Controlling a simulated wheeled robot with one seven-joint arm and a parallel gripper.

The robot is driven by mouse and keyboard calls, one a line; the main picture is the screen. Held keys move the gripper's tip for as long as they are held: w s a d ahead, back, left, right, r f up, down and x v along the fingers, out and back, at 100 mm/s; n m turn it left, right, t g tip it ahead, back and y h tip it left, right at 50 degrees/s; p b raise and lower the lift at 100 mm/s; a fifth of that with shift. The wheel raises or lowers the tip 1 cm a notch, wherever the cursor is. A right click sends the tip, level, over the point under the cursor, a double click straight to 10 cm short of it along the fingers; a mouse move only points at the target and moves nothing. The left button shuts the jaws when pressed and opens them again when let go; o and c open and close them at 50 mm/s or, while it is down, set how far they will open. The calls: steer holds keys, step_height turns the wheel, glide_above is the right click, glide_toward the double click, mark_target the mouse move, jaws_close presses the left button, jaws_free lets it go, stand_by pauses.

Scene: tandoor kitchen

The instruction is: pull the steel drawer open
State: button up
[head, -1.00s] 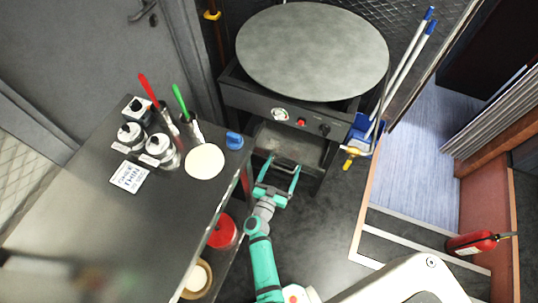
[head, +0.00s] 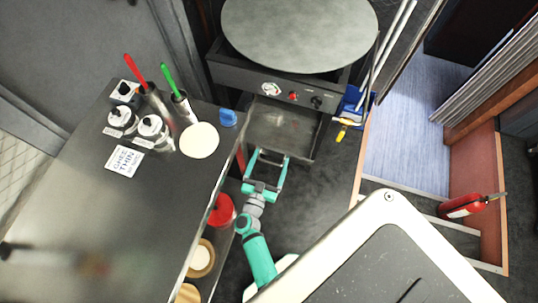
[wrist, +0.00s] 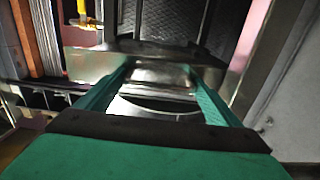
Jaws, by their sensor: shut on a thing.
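The steel drawer (head: 282,125) is below the control panel of the round griddle. It stands partly out, with grey metal inside showing in the head view. My gripper (head: 268,153) is at its front edge, fingers pointing toward the griddle. In the wrist view, the two teal fingers (wrist: 158,82) lie on either side of the shiny metal handle (wrist: 160,74) and are shut on it. The exact finger contact is hard to make out.
The round griddle (head: 300,30) stands above the drawer. A dark counter (head: 120,215) with bottles and utensil holders is on the left, close to my arm. A blue dustpan (head: 352,108) and brooms stand to the right. A fire extinguisher (head: 465,206) is further right. Floor between is clear.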

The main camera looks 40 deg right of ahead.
steer(key=o, duration=1.2)
steer(key=shift+s+d, duration=0.25)
steer(key=shift+d, duration=0.05)
steer(key=shift+a, duration=0.1)
steer(key=shift+w+a, duration=0.1)
steer(key=shift+w, duration=0.05)
steer(key=v, duration=1)
steer(key=shift+s+a, duration=0.2)
steer(key=shift+a, duration=0.15)
steer(key=s+a+r+n+t+y, duration=0.2)
steer(key=s+a+r+n+y, duration=0.3)
steer(key=r, duration=0.5)
steer(key=s+a+r+n+t+y, duration=0.3)
steer(key=s+a+r+n+y, duration=0.3)
steer(key=s+a+r+y, duration=0.3)
steer(key=a+r+y, duration=0.1)
steer(key=a+r, duration=0.1)
steer(key=a, duration=0.1)
steer(key=shift+a, duration=0.3)
